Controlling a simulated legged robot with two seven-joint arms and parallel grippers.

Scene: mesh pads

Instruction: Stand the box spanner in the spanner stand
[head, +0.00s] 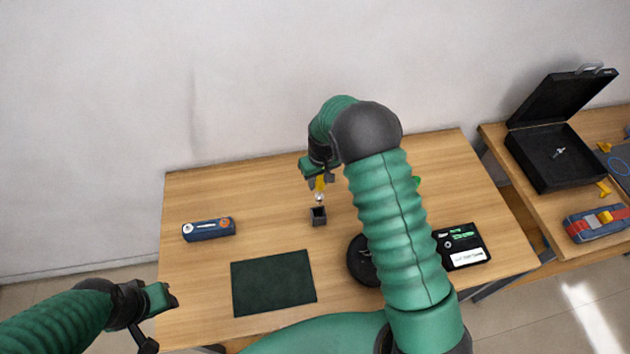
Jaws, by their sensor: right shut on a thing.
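The box spanner (320,186) has a yellow upper part and a silver lower end, and it hangs roughly upright. My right gripper (320,178) is shut on its yellow part. The spanner stand (319,217) is a small dark square block with an open top on the table. The silver end shows just above the stand's opening in the picture, seemingly apart from it; the exact height and alignment are hard to tell. My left gripper (161,319) is at the lower left, off the table's left edge, with its fingers apart and empty.
The wooden table (220,190) also bears a blue device (208,229), a dark green mat (273,283), a black round thing (362,261) partly behind my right arm, and a black panel (464,247). An open black case (545,165) stands on a side table at right.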

